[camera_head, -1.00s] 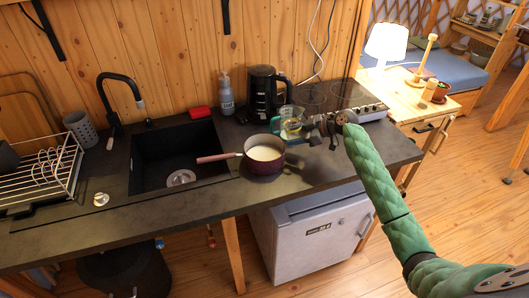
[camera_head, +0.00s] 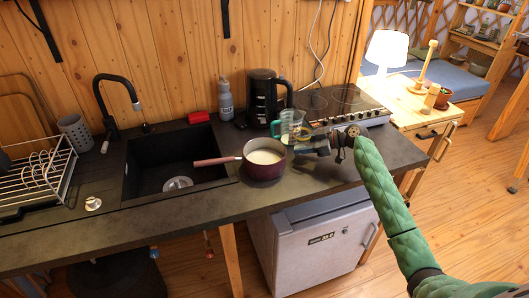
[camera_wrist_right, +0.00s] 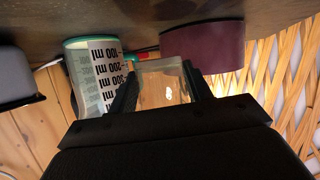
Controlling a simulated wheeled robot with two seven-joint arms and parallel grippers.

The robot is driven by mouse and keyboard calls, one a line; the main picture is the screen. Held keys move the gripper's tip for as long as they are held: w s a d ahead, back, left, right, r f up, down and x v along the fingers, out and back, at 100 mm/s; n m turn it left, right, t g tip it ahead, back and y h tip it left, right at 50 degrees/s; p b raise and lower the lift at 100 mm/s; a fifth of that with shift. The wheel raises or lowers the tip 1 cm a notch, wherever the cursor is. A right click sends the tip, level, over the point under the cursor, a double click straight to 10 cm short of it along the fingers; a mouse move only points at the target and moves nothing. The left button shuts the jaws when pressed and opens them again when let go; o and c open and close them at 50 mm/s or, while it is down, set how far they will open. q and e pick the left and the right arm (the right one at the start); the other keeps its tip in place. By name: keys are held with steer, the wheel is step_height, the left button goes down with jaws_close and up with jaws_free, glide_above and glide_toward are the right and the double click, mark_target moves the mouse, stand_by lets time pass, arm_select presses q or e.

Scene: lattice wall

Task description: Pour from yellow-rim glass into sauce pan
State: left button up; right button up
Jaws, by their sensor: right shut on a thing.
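The sauce pan (camera_head: 265,170) is dark red with a pink handle pointing left and pale contents. It stands on the counter right of the sink. My right gripper (camera_head: 303,147) is just right of the pan, shut on the yellow-rim glass (camera_head: 295,157). My left gripper is not in view.
A teal-rimmed measuring cup (camera_head: 291,122) stands behind the gripper and also shows in the right wrist view (camera_wrist_right: 98,72). A black kettle (camera_head: 263,98) stands behind the pan. The sink (camera_head: 175,160) is at left, the stove (camera_head: 345,103) at back right. The front counter is clear.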

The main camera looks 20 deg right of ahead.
mark_target(311, 135)
steer(key=shift+r, duration=2)
